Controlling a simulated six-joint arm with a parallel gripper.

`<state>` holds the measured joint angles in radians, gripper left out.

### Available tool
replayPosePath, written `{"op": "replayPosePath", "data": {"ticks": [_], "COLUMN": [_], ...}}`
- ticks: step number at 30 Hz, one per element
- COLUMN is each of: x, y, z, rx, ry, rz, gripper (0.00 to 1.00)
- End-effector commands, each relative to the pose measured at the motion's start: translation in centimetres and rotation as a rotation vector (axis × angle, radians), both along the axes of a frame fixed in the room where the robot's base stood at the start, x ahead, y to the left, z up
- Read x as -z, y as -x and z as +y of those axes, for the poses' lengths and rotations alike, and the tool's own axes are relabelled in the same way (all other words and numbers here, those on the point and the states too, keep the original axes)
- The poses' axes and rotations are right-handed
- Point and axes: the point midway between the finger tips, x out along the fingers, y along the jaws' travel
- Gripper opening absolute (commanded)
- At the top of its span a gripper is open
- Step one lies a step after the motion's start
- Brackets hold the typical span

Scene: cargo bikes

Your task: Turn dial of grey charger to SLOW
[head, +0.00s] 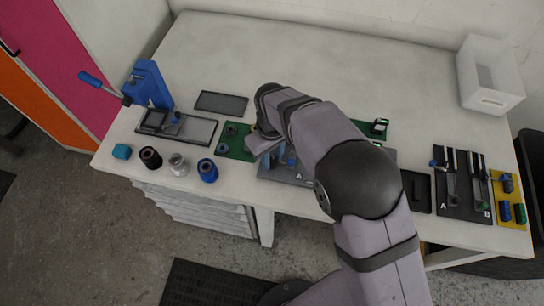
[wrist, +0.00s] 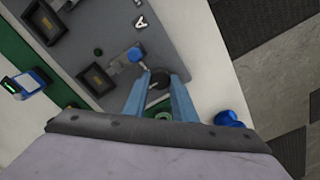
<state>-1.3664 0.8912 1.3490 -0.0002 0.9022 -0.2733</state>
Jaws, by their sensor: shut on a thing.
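A grey panel (head: 272,173) marked A lies at the front middle of the table, largely hidden by my arm. In the wrist view the grey panel (wrist: 102,50) carries two black square sockets and a blue-ended lever (wrist: 136,54). My gripper (wrist: 157,84) is shut on a dark round knob (wrist: 159,76) at the panel's edge. The blue fingers lie on either side of it. In the head view my gripper (head: 278,160) is over the panel's left part. No SLOW marking is readable, and I cannot tell which part is the grey charger.
A blue clamp stand (head: 149,84) is at the left. A black lever board (head: 464,201) and white bin (head: 490,75) are right. The table's back is clear.

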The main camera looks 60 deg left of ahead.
Motion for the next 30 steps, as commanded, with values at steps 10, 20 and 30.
{"op": "replayPosePath", "data": {"ticks": [10,20,30], "x": [-0.17,-0.19,-0.13], "y": [-0.01,-0.01,0.00], "z": [0.14,0.15,0.11], "rx": [-0.127,-0.145,-0.144], "ry": [-0.004,-0.005,-0.003], "rz": [-0.001,-0.001,-0.001], "gripper": [0.02,0.02,0.32]}}
